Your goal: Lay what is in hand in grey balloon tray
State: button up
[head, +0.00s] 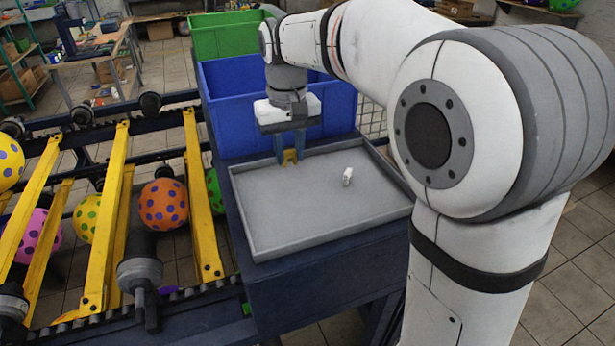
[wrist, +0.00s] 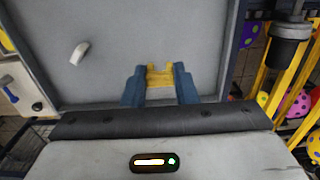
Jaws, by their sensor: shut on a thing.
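The grey balloon tray (head: 262,237) is a shallow, low-rimmed tray in the middle of the head view; its grey floor also fills much of the wrist view (wrist: 205,45). My gripper (head: 291,157) points down over the tray's back left part, its blue fingers shut on a small yellow piece (wrist: 160,76). The piece shows low between the fingertips in the head view too (head: 291,158). I cannot tell whether it touches the tray floor. A small white piece (head: 347,176) lies on the tray to the right of my gripper; it also shows in the wrist view (wrist: 79,52).
A blue bin (head: 225,100) stands right behind the tray, with a green bin (head: 222,35) beyond it. On the left is a rack with yellow bars (head: 107,220) and spotted balloons (head: 164,204). The tray's front and middle are bare.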

aim_at(291, 199)
notch_tip(291, 199, down, 9)
jog(key=shift+r+p, duration=0.1)
jog(key=shift+p, duration=0.45)
jog(key=shift+s, duration=0.1)
jog(key=shift+f, duration=0.2)
jog(key=o, duration=0.9)
jog(key=shift+r, duration=0.1)
